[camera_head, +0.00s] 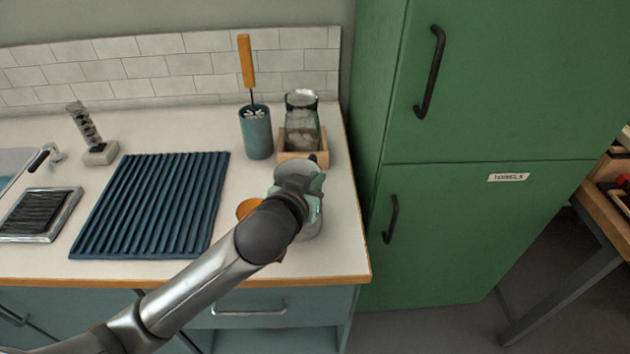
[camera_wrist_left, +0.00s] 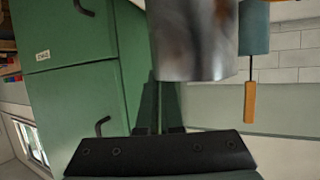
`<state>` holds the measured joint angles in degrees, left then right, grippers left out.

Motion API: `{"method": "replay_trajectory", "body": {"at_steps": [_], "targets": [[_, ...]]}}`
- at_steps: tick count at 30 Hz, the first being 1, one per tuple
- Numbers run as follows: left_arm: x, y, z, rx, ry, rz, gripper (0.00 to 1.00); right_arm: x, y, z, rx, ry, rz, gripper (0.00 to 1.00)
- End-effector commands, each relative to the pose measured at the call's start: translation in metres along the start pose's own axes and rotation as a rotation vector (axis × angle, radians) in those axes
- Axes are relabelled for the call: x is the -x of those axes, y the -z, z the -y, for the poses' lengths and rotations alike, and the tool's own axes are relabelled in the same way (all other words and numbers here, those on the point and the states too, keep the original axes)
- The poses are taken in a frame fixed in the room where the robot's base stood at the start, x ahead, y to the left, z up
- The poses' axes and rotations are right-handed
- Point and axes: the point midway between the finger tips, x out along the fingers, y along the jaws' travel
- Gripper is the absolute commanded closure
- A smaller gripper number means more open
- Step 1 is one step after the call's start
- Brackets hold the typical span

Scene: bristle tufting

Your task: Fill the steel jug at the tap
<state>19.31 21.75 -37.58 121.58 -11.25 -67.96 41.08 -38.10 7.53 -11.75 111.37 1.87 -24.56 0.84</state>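The steel jug (camera_head: 312,213) appears as a shiny, green-reflecting vessel near the counter's right end, partly hidden behind my left wrist. In the left wrist view its smooth grey metal side (camera_wrist_left: 190,45) fills the top middle, close to the camera. My left gripper (camera_head: 292,200) is at the jug in the head view. Its fingertips are hidden there, and the wrist view does not show clearly whether they grip. The tap (camera_head: 50,155), with a black part, is at the far left beside the sink (camera_head: 12,163). My right gripper is not in view.
A ribbed blue mat (camera_head: 150,205) lies between sink and jug. A blue holder (camera_head: 256,132) with an orange-handled brush and a glass jar (camera_head: 302,120) in a wooden tray (camera_head: 290,156) stand behind. A green fridge (camera_head: 460,230) is right of the counter.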

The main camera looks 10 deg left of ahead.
Motion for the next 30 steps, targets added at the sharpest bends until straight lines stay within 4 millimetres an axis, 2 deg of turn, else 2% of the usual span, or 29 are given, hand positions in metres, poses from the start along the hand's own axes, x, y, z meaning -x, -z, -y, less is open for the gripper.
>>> {"method": "replay_trajectory", "body": {"at_steps": [10,19,27,30], "targets": [[-0.0010,-0.0013,-0.0002,0.001,-0.001,-0.004,1.00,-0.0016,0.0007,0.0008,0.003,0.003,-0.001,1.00],[-0.0011,-0.0019,-0.0002,0.001,0.000,-0.001,0.67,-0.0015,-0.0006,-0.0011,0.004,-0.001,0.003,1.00],[-0.0002,0.0004,-0.0001,0.000,0.000,-0.002,0.67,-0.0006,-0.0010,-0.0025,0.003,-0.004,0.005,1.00],[0.0057,0.0007,-0.0005,0.001,-0.001,-0.001,0.67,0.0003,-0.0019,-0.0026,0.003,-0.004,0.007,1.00]]}}
